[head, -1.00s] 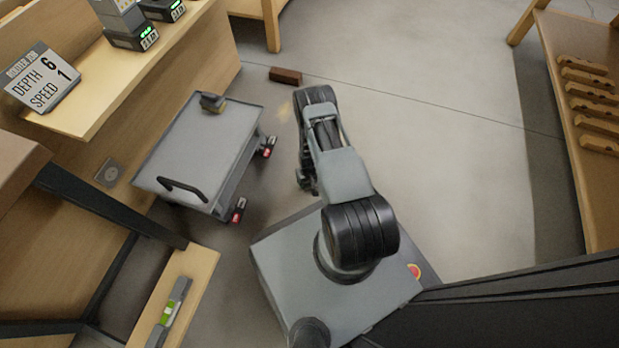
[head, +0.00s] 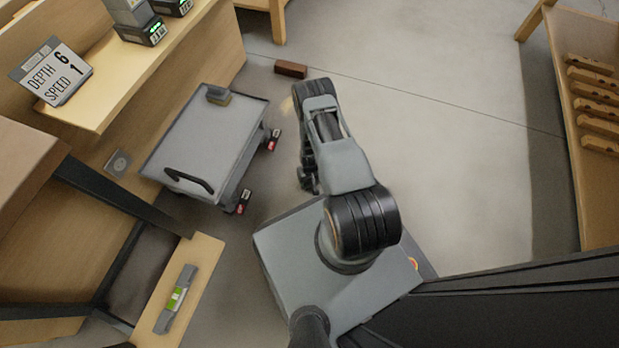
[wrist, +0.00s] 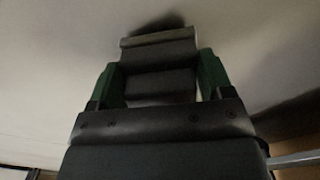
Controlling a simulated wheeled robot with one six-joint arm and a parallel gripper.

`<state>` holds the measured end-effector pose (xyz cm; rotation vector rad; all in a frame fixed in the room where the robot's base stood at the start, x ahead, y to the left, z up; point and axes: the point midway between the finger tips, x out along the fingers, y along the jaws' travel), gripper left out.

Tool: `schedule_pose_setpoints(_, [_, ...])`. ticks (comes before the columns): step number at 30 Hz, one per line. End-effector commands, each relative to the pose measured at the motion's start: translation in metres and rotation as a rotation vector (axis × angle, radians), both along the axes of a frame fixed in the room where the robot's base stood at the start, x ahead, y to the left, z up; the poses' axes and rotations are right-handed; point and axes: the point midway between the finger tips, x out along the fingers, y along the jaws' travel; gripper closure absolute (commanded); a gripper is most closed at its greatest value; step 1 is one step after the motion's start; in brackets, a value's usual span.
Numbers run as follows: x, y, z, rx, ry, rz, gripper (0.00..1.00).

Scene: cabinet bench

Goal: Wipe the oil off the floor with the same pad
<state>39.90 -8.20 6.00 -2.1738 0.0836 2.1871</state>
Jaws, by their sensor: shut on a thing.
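My gripper (wrist: 158,68) shows in the wrist view with its green fingers closed on the two sides of a dark grey pad (wrist: 158,86). The pad reaches forward past the fingertips, over pale floor. A dark patch (wrist: 162,20) lies on the floor just beyond the pad's front edge; I cannot tell whether it is oil or shadow. In the head view my folded arm hides the gripper and pad. A faint yellowish patch (head: 287,104) shows on the floor just left of my arm and may be the oil.
A grey cart (head: 205,140) with a small yellow-and-grey block (head: 218,95) on top stands left of my arm. A brown brick (head: 291,69) lies on the floor beyond. A wooden rack (head: 595,180) stands at right. The floor between arm and rack is clear.

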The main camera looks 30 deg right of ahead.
Motion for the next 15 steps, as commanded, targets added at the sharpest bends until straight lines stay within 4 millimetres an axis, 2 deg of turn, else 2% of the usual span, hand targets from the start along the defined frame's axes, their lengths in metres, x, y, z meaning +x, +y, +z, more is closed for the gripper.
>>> schedule_pose_setpoints(1, [0.001, 0.0, 0.011, 0.0, -0.002, 0.0, 0.52])
schedule_pose_setpoints(15, [0.003, -0.001, 0.062, -0.003, -0.008, 0.001, 0.52])
